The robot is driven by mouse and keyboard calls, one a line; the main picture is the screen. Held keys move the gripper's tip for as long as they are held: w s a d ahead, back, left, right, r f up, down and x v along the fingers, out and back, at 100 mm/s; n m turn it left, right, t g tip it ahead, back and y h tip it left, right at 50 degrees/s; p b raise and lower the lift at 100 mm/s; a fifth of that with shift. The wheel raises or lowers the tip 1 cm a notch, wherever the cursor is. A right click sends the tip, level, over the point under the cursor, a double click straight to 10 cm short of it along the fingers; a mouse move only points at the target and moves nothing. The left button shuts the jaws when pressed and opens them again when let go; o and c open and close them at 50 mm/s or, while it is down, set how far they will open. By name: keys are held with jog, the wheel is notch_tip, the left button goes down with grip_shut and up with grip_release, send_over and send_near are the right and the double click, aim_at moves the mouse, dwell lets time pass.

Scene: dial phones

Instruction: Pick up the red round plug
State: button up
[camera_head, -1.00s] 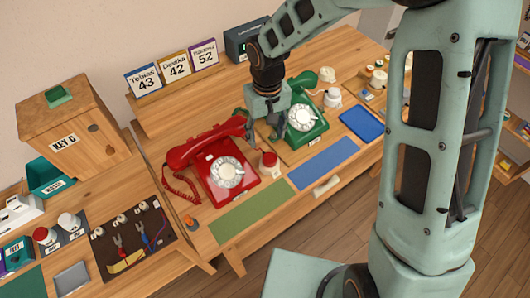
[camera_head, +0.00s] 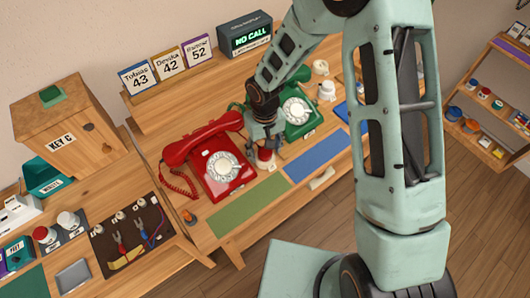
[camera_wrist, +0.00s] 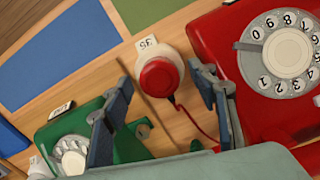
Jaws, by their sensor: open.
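The red round plug (camera_head: 265,155) has a red cap on a wider white base and stands between the red phone (camera_head: 208,158) and the green phone (camera_head: 298,112). In the wrist view the plug (camera_wrist: 158,76) shows from above, next to a small tag reading 35, with a red cord running near it. My gripper (camera_head: 265,146) is just above the plug in the head view, partly covering it. In the wrist view my gripper (camera_wrist: 163,84) is open, with one finger on each side of the plug; I cannot tell whether either touches it.
The red phone's body (camera_wrist: 265,75) lies close beside the right finger. The green phone (camera_wrist: 85,140) is close to the left finger. Green (camera_head: 248,205) and blue (camera_head: 316,155) mats lie in front. Another red-capped piece (camera_head: 44,235) stands at far left.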

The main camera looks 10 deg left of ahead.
jog(key=shift+c, duration=0.5)
jog(key=c, duration=1)
jog(key=shift+r, duration=0.15)
